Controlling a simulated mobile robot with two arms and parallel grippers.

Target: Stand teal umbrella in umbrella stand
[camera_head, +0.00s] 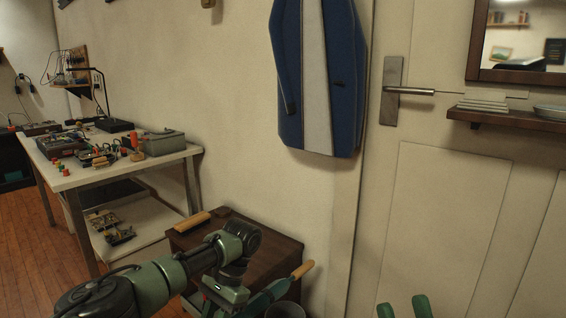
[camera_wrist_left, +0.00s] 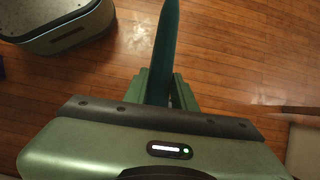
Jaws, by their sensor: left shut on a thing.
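The teal umbrella (camera_head: 268,294) shows at the bottom of the head view, with its wooden handle (camera_head: 302,270) pointing up and right. My left gripper (camera_head: 230,293) is shut on its shaft. In the left wrist view the umbrella (camera_wrist_left: 166,45) runs between the two green fingers of my left gripper (camera_wrist_left: 162,90) and extends away over the floor. A grey round rim (camera_head: 285,310), perhaps the umbrella stand, is cut off by the bottom edge of the head view. My right gripper (camera_head: 404,308) shows only two green fingertips, apart, with nothing between them.
A dark brown cabinet (camera_head: 275,245) with a wooden-handled item (camera_head: 192,222) on it stands behind my left arm. A cluttered workbench (camera_head: 75,178) is at left. A door (camera_head: 430,220) is at right. A grey dark-rimmed container (camera_wrist_left: 65,38) stands on the wood floor (camera_wrist_left: 240,50).

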